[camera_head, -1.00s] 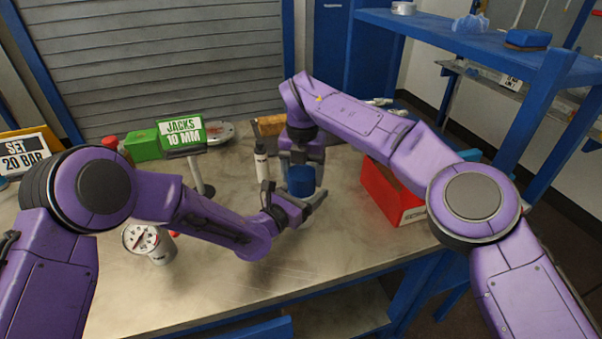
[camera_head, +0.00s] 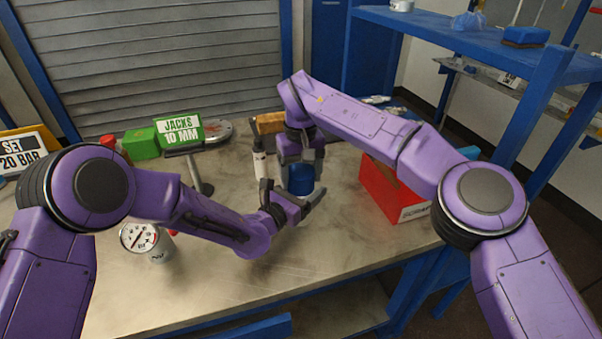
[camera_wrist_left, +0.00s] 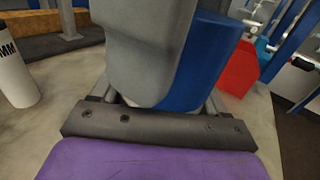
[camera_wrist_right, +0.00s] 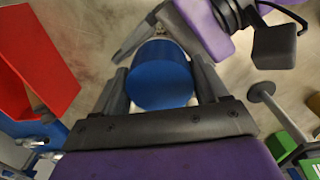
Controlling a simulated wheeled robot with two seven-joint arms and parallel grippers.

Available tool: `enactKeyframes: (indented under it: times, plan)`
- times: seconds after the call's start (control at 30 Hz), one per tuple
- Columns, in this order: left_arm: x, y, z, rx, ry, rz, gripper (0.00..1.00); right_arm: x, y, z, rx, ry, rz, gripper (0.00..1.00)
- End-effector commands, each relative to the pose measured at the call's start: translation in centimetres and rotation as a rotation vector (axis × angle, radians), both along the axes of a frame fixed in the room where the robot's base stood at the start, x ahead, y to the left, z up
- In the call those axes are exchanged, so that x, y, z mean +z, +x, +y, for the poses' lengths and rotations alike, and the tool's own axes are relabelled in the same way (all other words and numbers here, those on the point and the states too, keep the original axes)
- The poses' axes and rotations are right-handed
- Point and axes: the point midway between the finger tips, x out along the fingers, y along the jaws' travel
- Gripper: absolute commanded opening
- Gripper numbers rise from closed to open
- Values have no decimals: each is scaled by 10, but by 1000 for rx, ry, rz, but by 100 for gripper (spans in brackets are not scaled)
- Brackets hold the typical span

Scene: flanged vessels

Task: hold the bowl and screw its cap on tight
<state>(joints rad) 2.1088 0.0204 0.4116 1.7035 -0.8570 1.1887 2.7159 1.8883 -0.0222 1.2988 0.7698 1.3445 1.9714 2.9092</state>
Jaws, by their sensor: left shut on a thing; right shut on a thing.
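The blue cap (camera_head: 300,183) is a short cylinder over the middle of the bench. It fills the middle of the right wrist view (camera_wrist_right: 160,75) and shows in the left wrist view (camera_wrist_left: 208,58). A pale part under it, seemingly the bowl (camera_wrist_left: 152,102), is mostly hidden. My left gripper (camera_head: 294,198) comes in from the side, low down, its fingers shut around the bowl. My right gripper (camera_head: 302,162) points down from above, its fingers shut on either side of the cap. Whether a gap lies between cap and bowl cannot be seen.
A white bottle (camera_head: 260,163) stands close behind and left of the grippers. A red box (camera_head: 390,195) is to the right. The front middle of the bench (camera_head: 300,262) is clear.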

Motion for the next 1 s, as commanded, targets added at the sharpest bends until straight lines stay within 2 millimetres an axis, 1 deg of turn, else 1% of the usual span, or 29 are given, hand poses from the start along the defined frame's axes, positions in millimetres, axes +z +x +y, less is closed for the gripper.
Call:
enactKeyframes:
  times: [0.23,0.27,0.3,0.33,0.57,0.63,0.9,1.0]
  plan:
    - [0,0,-1,-1,1,1,0,0,-1,1,-3,2,3,44]
    - [0,0,-1,-2,1,1,0,0,-1,1,-2,2,3,80]
    - [0,0,-1,-1,1,1,0,0,-1,1,-2,2,3,93]
    - [0,0,-1,-1,1,1,0,0,-1,1,-2,1,3,99]
    - [0,0,0,-1,1,1,0,0,0,0,-3,1,1,99]
    - [0,0,0,-1,1,1,0,3,0,0,-3,1,0,99]
    - [0,0,0,0,1,1,0,39,0,0,-3,0,-1,99]
    - [0,0,0,0,1,1,0,45,0,0,-3,1,1,99]
